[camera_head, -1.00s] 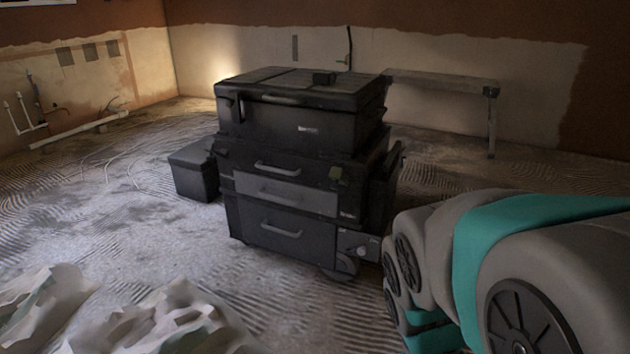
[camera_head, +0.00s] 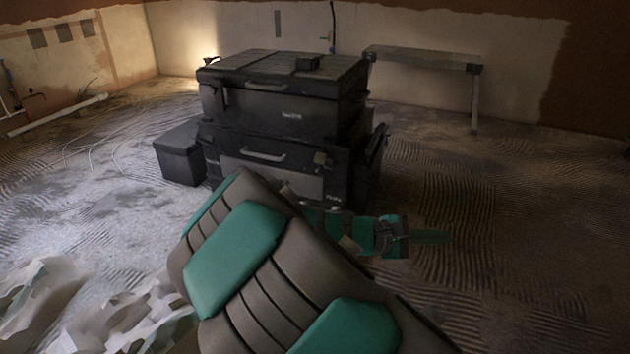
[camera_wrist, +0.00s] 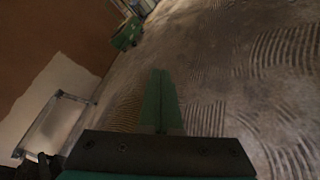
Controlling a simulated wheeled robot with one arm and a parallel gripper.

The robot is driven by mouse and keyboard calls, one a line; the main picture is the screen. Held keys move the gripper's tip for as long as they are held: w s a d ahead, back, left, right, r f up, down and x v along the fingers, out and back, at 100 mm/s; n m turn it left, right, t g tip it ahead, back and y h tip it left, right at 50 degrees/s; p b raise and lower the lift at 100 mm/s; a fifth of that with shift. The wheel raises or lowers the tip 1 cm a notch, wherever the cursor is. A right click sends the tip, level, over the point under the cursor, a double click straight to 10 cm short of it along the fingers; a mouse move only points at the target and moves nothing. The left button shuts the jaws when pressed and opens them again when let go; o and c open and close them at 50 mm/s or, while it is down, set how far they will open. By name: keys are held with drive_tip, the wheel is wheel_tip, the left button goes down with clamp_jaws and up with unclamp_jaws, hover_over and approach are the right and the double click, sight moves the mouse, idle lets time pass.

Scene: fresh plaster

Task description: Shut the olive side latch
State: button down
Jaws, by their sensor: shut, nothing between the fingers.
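My arm hides the lower part of the stack in the head view. I cannot make out the latch in the wrist view.
The top black box (camera_head: 285,100) sits on the stack. A smaller black box (camera_head: 180,155) stands at left. A bench (camera_head: 424,61) stands behind right. Crumpled pale sheets (camera_head: 110,315) lie front left. A green container (camera_wrist: 127,33) shows in the wrist view. Floor right of the stack is clear.

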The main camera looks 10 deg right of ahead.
drive_tip(key=w+a+n+t+h+p, duration=0.1)
drive_tip(key=w+a+n+t+h, duration=0.1)
drive_tip(key=w+a+n+t, duration=0.5)
drive_tip(key=w+a+f+n+t+y+p, duration=0.1)
drive_tip(key=w+a+f+n+t+y, duration=0.3)
drive_tip(key=a, duration=0.5)
drive_tip(key=w+a+f+n+t+y+p, duration=0.1)
drive_tip(key=w+a+f+n+t+y, duration=0.3)
drive_tip(key=w+a+n, duration=0.5)
wheel_tip(320, 180, down, 3)
drive_tip(key=shift+w+a+r+t, duration=0.25)
drive_tip(key=shift+a+t, duration=0.15)
drive_tip(key=shift+a, duration=0.3)
approach(323, 166)
drive_tip(key=shift+w+d+f, duration=1.05)
drive_tip(key=shift+w+f, duration=0.15)
drive_tip(key=shift+w, duration=1.2)
